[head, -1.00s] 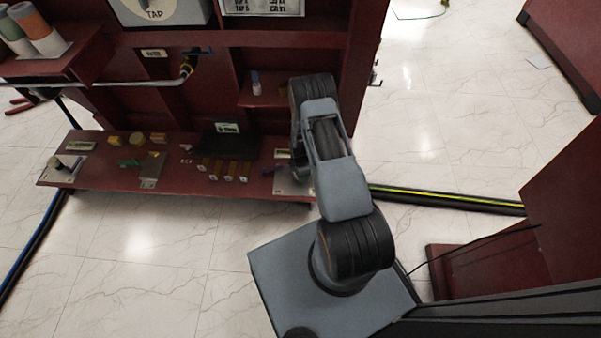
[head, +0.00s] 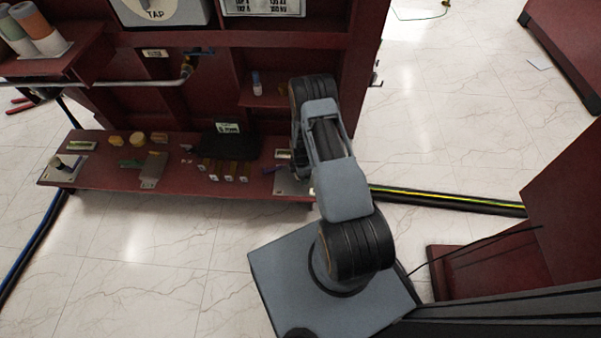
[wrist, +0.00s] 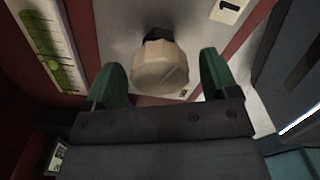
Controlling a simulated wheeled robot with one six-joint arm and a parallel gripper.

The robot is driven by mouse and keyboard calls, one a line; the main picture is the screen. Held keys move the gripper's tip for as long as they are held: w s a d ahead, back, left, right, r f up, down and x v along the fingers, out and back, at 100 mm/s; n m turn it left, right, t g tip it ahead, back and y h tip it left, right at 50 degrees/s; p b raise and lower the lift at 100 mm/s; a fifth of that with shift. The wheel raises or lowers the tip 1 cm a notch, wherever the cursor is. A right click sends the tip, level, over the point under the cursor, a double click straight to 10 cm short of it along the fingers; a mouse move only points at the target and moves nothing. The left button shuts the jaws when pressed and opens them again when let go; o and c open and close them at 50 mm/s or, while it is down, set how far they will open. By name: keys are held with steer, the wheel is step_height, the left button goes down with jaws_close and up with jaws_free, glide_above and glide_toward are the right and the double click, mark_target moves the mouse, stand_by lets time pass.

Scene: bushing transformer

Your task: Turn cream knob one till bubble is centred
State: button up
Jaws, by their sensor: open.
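The cream knob (wrist: 160,72), faceted and rounded, stands on a pale plate marked "1" (wrist: 229,9) in the wrist view. My gripper (wrist: 165,82) is open, with one green finger on each side of the knob. A gap shows between the knob and each finger, so it is not visibly gripped. A green level vial (wrist: 62,72) with scale marks lies to the left of the knob; the exact place of its bubble is hard to tell. In the head view my arm hides the knob and my gripper; part of its plate (head: 290,186) shows at the shelf's right end.
The dark red shelf (head: 110,178) carries several yellow blocks, a black box (head: 226,143) and small brass parts left of my arm. Another plate with a dark-topped knob (head: 62,167) is at the far left. Cables (head: 450,203) run along the floor at right.

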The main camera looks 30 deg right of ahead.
step_height(320, 180, up, 14)
steer(key=p, duration=0.5)
stand_by(0.6)
steer(key=a+r+m+t+p, duration=0.15)
steer(key=r+p, duration=0.25)
steer(key=r, duration=0.7)
steer(key=a+r+m+p, duration=0.1)
steer(key=r+m+p, duration=0.3)
steer(key=r, duration=0.7)
steer(key=a+r+m+p, duration=0.15)
steer(key=r+p, duration=0.35)
steer(key=r, duration=0.7)
steer(key=s+a+r+m+p, duration=0.2)
steer(key=s+r+m+p, duration=0.1)
steer(key=r, duration=0.7)
steer(key=s+a+r+m+t+p, duration=0.1)
steer(key=s+a+r+m+p, duration=0.1)
steer(key=s+r+p, duration=0.4)
steer(key=s+a+r+m+t+p, duration=0.1)
steer(key=s+r+m+p, duration=0.4)
steer(key=r, duration=0.9)
steer(key=shift+s+a+r, duration=0.25)
steer(key=shift+s+a, duration=0.15)
steer(key=shift+s, duration=0.7)
steer(key=shift+c, duration=0.3)
